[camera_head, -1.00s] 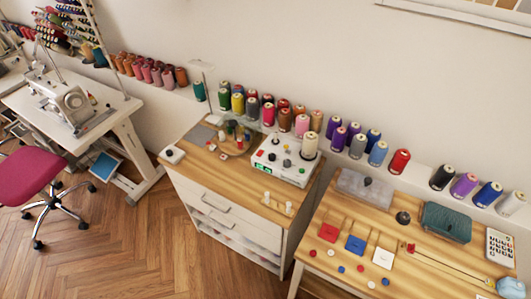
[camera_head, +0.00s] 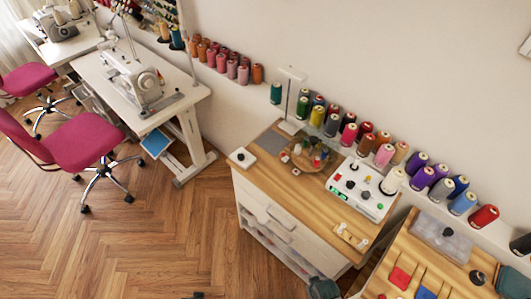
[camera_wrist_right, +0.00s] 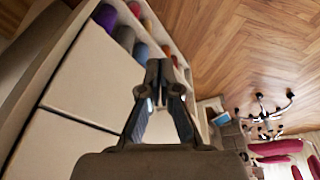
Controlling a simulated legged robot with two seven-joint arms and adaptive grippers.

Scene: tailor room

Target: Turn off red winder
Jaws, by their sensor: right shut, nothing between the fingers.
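The winder (camera_head: 362,188) is a white box on top of the wooden cabinet, right of centre in the head view. My right gripper (camera_wrist_right: 164,68) is shut and empty in the right wrist view, beside the cabinet's pale drawer fronts (camera_wrist_right: 80,75). It is apart from the winder, which is not in that view. A dark part, probably of my right arm, shows at the head view's bottom edge. My left gripper is not clearly seen.
The cabinet top (camera_head: 262,172) also holds a round tray of small items and a small white box (camera_head: 242,157). Thread spools line the wall ledge. A second table (camera_head: 398,250) stands at right. Magenta chairs (camera_head: 75,140) and a sewing machine table are at left, with open floor between.

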